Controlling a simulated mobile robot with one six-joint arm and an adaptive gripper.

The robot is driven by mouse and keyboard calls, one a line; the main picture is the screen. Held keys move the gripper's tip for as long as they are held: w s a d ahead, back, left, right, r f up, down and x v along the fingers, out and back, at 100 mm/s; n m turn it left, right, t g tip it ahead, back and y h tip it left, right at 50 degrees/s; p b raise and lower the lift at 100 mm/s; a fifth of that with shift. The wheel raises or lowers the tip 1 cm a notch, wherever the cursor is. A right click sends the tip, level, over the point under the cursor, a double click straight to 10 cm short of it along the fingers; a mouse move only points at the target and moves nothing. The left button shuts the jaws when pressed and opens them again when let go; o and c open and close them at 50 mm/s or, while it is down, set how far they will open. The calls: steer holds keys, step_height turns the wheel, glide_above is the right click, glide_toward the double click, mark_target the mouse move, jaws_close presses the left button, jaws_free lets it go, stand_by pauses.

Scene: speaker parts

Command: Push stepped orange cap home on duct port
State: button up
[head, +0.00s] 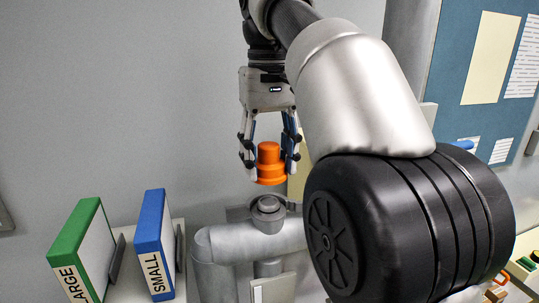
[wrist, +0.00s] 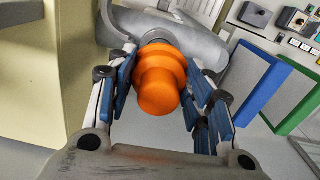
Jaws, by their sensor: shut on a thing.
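The stepped orange cap (head: 269,163) is upright between the fingers of my gripper (head: 269,157) in the head view. My gripper is shut on it. The cap hangs a little above the grey duct port (head: 267,207), with a visible gap between them. In the wrist view the cap (wrist: 160,78) sits between the blue finger pads of my gripper (wrist: 160,88), its narrow step toward the camera. The cap hides most of the port there; the grey duct (wrist: 190,40) shows behind it.
A green binder marked LARGE (head: 84,250) and a blue binder marked SMALL (head: 154,245) stand on a shelf left of the duct. My own arm fills the right of the head view. A blue notice board (head: 475,70) hangs at the right.

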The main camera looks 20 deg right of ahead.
steer(key=b, duration=0.3)
glide_above(269, 202)
steer(key=shift+f, duration=2.15)
steer(key=shift+r+p, duration=0.1)
steer(key=shift+p, duration=0.75)
steer(key=shift+f+b, duration=0.95)
steer(key=shift+f, duration=0.6)
steer(key=o, duration=1.2)
steer(key=shift+d, duration=0.1)
steer(key=shift+s, duration=0.1)
steer(key=shift+a, duration=0.2)
steer(key=shift+d, duration=0.1)
